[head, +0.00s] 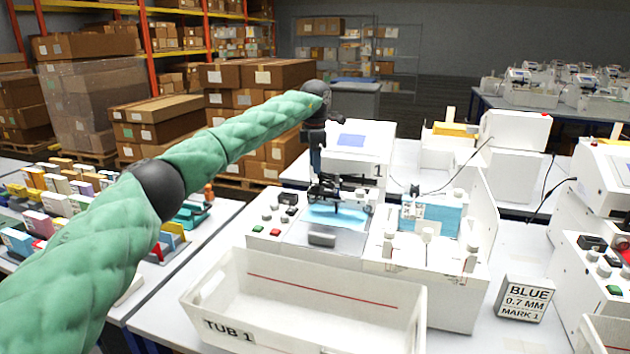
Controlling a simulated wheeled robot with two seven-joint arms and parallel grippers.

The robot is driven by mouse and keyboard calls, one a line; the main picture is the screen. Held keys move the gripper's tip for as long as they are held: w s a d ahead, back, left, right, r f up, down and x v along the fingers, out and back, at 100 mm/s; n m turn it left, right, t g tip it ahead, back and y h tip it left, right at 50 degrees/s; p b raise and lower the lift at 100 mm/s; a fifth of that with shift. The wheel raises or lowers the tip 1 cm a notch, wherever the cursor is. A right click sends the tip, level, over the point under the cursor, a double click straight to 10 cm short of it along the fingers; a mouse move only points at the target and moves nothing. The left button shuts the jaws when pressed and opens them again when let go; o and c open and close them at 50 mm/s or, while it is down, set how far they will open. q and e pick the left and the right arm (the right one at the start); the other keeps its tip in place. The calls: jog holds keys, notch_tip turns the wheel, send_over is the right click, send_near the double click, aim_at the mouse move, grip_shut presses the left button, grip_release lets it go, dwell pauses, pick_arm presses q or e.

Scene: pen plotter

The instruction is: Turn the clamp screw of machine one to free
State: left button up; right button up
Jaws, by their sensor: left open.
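Machine one (352,160) is the white plotter in the middle of the head view, with a small screen and a "1" on its housing. A dark pen carriage (345,192) crosses above a blue sheet (335,215) on its bed. My left gripper (320,180) hangs down at the left part of the carriage, at the end of my green-sleeved arm. It is open. I cannot tell whether its fingers touch anything. The clamp screw is too small or hidden behind the gripper, so its setting cannot be told. My right gripper is out of view.
A white bin marked TUB 1 (305,300) stands in front of the machine. A white tray unit (440,250) with knobs and a blue block is to the right, beside a BLUE 0.7 MM sign (522,299). Another machine (605,190) stands at far right. Coloured boxes fill the left table.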

aim_at(315, 185)
pick_arm(q)
notch_tip(315, 185, down, 3)
jog(key=shift+r+p, duration=0.15)
jog(key=shift+p, duration=0.25)
notch_tip(315, 185, down, 3)
jog(key=shift+r+p, duration=0.1)
jog(key=shift+p, duration=0.25)
jog(key=shift+f, duration=0.55)
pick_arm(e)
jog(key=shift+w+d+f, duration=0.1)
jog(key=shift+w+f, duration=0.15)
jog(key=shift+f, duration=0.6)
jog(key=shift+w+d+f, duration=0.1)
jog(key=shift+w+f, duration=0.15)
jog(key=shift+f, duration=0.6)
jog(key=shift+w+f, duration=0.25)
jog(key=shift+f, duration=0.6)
pick_arm(q)
jog(key=shift+c, duration=0.5)
jog(key=c, duration=0.9)
